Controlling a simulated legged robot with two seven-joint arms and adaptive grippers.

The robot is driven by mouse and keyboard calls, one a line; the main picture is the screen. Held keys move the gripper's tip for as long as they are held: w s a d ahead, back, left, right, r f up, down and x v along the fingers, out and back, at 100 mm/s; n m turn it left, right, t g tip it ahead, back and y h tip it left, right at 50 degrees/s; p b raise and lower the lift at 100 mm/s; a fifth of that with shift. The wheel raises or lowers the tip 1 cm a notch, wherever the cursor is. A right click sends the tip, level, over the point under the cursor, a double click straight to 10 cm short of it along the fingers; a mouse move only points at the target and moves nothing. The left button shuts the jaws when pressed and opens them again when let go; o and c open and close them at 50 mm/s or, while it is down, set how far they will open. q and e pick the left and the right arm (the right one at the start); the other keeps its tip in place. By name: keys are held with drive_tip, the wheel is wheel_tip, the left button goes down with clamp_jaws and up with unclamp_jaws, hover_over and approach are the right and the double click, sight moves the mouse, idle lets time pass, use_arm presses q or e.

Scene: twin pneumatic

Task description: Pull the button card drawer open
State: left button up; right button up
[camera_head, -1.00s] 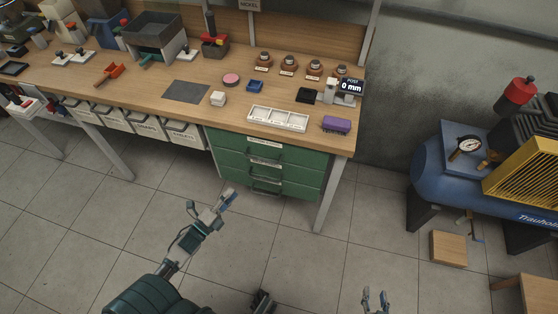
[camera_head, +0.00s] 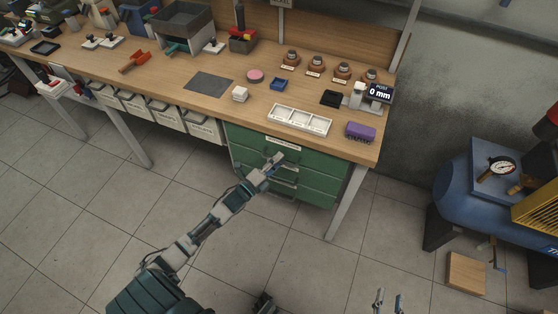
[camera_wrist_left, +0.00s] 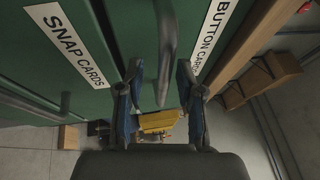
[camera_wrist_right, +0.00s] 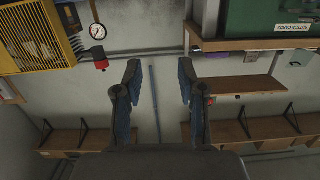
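The green button card drawer (camera_head: 247,138) is the top drawer under the right end of the workbench, and looks shut. Its white label (camera_wrist_left: 212,32) reads BUTTON CARDS in the left wrist view. Its dark bar handle (camera_wrist_left: 166,45) lies between that label and the SNAP CARDS label. My left gripper (camera_head: 275,161) is at the drawer front; in the left wrist view my left gripper (camera_wrist_left: 159,68) is open, its fingers either side of the handle's line. Contact cannot be told. My right gripper (camera_head: 388,300) is open and empty, low and away from the bench; it also shows in the right wrist view (camera_wrist_right: 157,80).
Below are more green drawers, including the snap card drawer (camera_wrist_left: 45,60). The wooden benchtop (camera_head: 335,147) overhangs the drawers, with a white tray (camera_head: 300,121) and purple block (camera_head: 360,131) on it. A bench leg (camera_head: 347,205) stands right. A blue compressor (camera_head: 455,205) is further right.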

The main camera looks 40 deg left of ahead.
use_arm(q)
drive_tip(key=shift+w+d, duration=0.1)
drive_tip(key=shift+w, duration=0.05)
use_arm(e)
drive_tip(key=shift+r, duration=0.1)
use_arm(q)
clamp_jaws()
